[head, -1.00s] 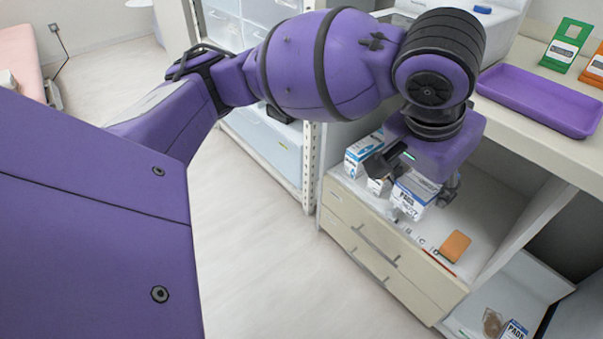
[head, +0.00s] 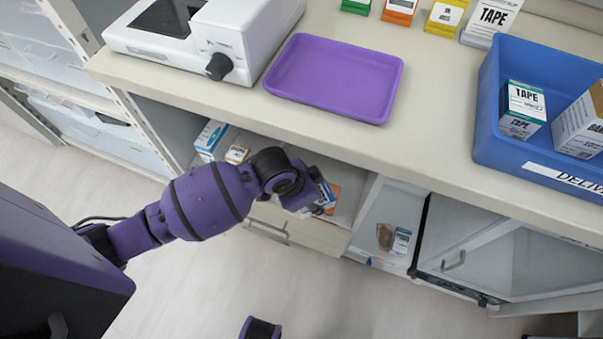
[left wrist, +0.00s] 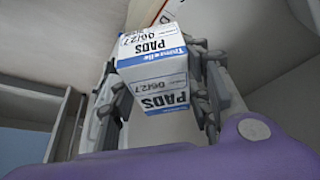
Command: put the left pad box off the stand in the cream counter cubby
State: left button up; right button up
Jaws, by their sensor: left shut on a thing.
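My left gripper (head: 318,200) is shut on a white and blue pad box (head: 327,198). In the left wrist view the box (left wrist: 155,75) sits between both fingers, its "PADS 06/27" print facing the camera. In the head view my wrist hides most of the gripper and part of the box. The gripper is at the open front of the cream counter (head: 420,155), above the drawers and by an orange item (head: 334,190). Another pad box (head: 401,240) stands in the lower compartment to the right. I cannot make out the stand.
A blue and white box (head: 211,138) and a smaller box (head: 237,154) stand at the left of the compartment. A brown item (head: 385,236) is beside the lower pad box. On the counter are a white device (head: 205,40), a purple tray (head: 335,78) and a blue bin (head: 487,105).

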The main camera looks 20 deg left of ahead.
pick_arm(q)
jog(key=w+a+f+b, duration=0.1)
jog(key=w+a+f, duration=0.1)
jog(key=w, duration=0.1)
jog(key=w+a+f+b, duration=0.1)
jog(key=w+a+f, duration=0.1)
jog(key=f, duration=0.1)
jog(key=w+a+f+b, duration=0.1)
jog(key=w+a+f, duration=0.2)
jog(key=shift+w+f+b, duration=0.1)
jog(key=shift+w+b, duration=0.2)
jog(key=shift+w, duration=0.05)
jog(key=shift+w+a+f, duration=0.25)
jog(key=shift+w+f, duration=0.1)
notch_tip(320, 180, down, 3)
jog(key=shift+a+f+b, duration=0.1)
jog(key=shift+f+b, duration=0.05)
jog(key=shift+b, duration=0.6)
jog(key=shift+w, duration=0.1)
jog(key=o, duration=1.1)
jog(key=shift+f, duration=0.15)
jog(key=shift+o, duration=0.4)
pick_arm(e)
jog(key=f, duration=0.2)
jog(key=s+f, duration=0.1)
jog(key=f, duration=0.1)
jog(key=shift+d+f, duration=0.2)
jog(key=shift+f, duration=0.15)
jog(key=shift+s, duration=0.1)
jog(key=shift+s, duration=0.1)
